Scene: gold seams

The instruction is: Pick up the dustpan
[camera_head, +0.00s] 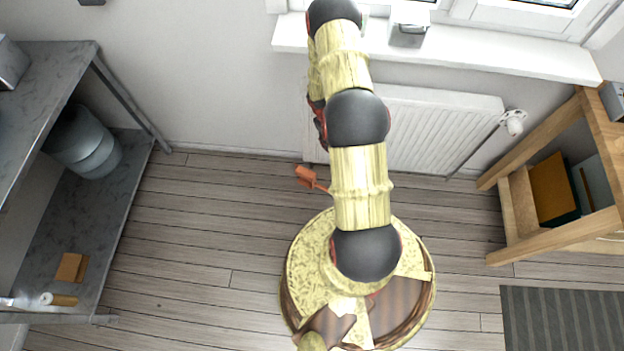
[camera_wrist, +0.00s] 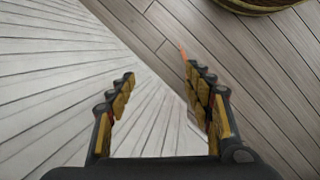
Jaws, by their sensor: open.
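A small orange-red object (camera_head: 306,175), which looks like the dustpan, lies on the floor near the radiator's foot. My arm hides what lies to its right. In the wrist view a thin orange sliver (camera_wrist: 182,49) shows just beyond the right fingertip, and the rest of it is hidden behind that finger. My gripper (camera_wrist: 160,75) is open, with nothing between its fingers. In the head view my gripper is hidden behind my arm.
The white radiator (camera_head: 440,130) hangs under the windowsill (camera_head: 500,57) and fills the wrist view's left side. A grey metal shelf (camera_head: 112,215) stands left, a wooden shelf (camera_head: 515,212) right. A dark mat (camera_head: 565,320) lies lower right. Floor to the left (camera_head: 200,240) is clear.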

